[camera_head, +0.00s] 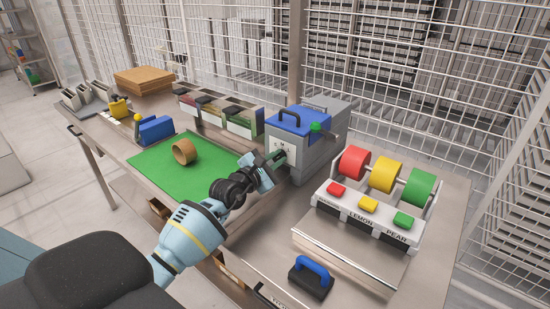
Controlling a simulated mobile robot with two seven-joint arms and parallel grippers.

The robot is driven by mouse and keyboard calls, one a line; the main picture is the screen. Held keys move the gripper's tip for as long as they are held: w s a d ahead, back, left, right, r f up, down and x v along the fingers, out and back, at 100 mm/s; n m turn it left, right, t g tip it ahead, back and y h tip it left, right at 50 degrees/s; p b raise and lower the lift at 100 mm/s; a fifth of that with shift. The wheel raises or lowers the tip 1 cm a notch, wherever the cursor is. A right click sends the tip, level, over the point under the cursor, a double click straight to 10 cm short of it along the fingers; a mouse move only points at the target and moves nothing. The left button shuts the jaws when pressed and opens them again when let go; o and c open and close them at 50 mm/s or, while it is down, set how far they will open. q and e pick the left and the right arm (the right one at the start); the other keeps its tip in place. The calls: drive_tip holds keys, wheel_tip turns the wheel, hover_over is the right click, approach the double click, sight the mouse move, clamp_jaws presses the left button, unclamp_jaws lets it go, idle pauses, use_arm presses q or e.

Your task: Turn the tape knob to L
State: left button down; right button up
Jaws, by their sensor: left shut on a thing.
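A grey machine (312,163) with a blue lid (299,121) and a black handle stands at the middle of the bench. Its left face has a pale panel (279,146) with small letters, too small to read surely. My left gripper (279,158) is at this panel, shut on what appears to be the tape knob. The fingers hide the knob, so I cannot tell which letter it points to. My right gripper is not in view.
A green mat (152,167) with a tan tape roll (184,152) lies left of the machine. A rack of red, yellow and green rolls (383,174) stands right. A blue-handled black tool (311,278) lies in front. Wire fencing closes the back.

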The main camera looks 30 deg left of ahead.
use_arm(q)
drive_tip(key=shift+m, duration=0.4)
drive_tip(key=c, duration=1.4)
unclamp_jaws()
drive_tip(key=shift+s, duration=0.1)
drive_tip(key=s, duration=0.7)
drive_tip(key=shift+s+a, duration=0.3)
drive_tip(key=shift+s+f, duration=0.1)
drive_tip(key=shift+f, duration=0.05)
